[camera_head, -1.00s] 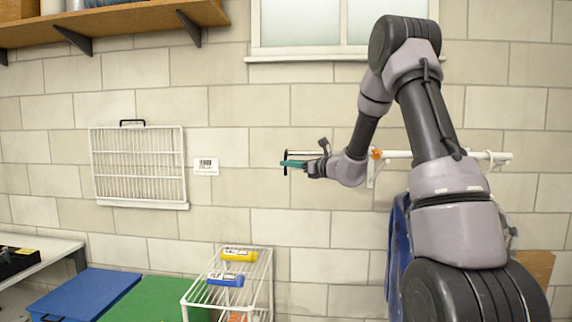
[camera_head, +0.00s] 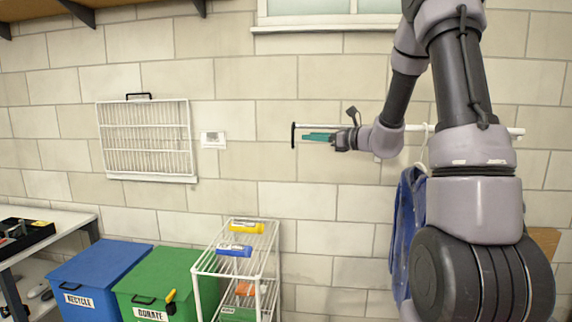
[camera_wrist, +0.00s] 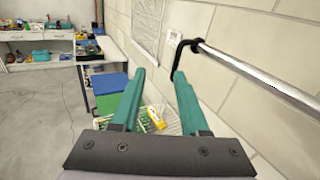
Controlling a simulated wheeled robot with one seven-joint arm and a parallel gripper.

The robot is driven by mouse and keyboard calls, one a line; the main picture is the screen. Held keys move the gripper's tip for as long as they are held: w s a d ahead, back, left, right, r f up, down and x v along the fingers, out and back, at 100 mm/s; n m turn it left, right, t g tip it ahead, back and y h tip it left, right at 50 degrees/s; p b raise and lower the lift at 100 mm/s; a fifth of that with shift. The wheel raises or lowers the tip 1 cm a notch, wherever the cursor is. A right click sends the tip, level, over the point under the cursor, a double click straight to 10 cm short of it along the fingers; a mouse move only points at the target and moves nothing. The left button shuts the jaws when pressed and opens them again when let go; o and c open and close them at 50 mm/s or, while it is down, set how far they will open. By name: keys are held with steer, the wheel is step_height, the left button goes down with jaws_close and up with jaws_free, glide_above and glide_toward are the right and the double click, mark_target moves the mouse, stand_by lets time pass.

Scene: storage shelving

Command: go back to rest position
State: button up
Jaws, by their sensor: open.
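My gripper (camera_head: 318,137) is at the end of my raised arm, beside the left end of a white wall rail (camera_head: 350,128). In the wrist view my gripper (camera_wrist: 158,92) has two teal fingers spread apart with nothing between them. The rail's metal bar (camera_wrist: 262,75) and its black end hook (camera_wrist: 181,52) lie to the right of the fingers. Whether a finger touches the rail cannot be told. A blue garment (camera_head: 407,235) hangs from the rail, partly hidden behind my arm.
A white wire rack (camera_head: 207,262) holds yellow and blue items below. A blue recycle bin (camera_head: 105,268) and a green donate bin (camera_head: 165,272) stand left of it. A white grille (camera_head: 147,140) hangs on the wall. A bench (camera_head: 70,222) is at far left.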

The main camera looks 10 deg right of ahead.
steer(key=s+a+r+n+g+h, duration=0.15)
steer(key=s+a+n+g, duration=0.35)
steer(key=s, duration=0.5)
steer(key=s+a+r+n+g, duration=0.2)
steer(key=s+a+n+g, duration=0.1)
steer(key=s+n, duration=0.6)
steer(key=s+d+n+t+h, duration=0.2)
steer(key=s+d+n+h, duration=0.6)
steer(key=s, duration=0.6)
steer(key=shift+s+d+r+t+h, duration=0.25)
steer(key=shift+s+d+t+h, duration=0.1)
steer(key=shift+d, duration=0.7)
